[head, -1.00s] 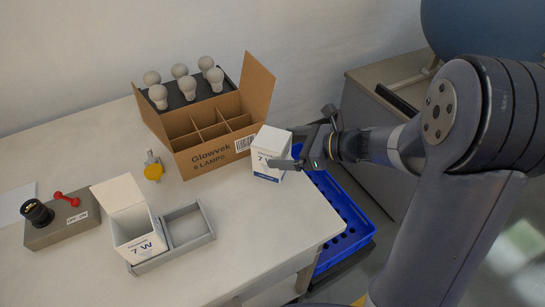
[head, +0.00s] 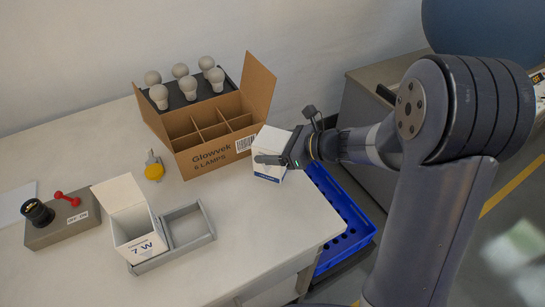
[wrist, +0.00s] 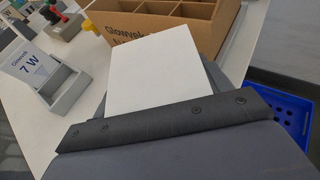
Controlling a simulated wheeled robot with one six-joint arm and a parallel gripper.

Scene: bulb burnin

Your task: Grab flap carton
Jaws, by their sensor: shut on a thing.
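A white lamp carton (head: 273,140) with blue print stands at the right part of the table, beside the brown box. My gripper (head: 272,158) is shut on it from the right, with a finger across its printed front. In the wrist view the carton shows as a plain white face (wrist: 160,75) rising behind the dark finger bar. Its base is partly hidden, so I cannot tell whether it touches the table. A second white carton (head: 139,236), marked 7 W with its flap raised, stands in the left bay of a grey holder (head: 207,238).
The brown divided Glowvek box (head: 222,160) is open and its cells look empty. Several bulbs stand in a dark rack (head: 190,100) behind it. A grey tester (head: 60,229) and a yellow-ended item (head: 154,171) are at left. A blue crate (head: 342,220) sits below the table's right edge.

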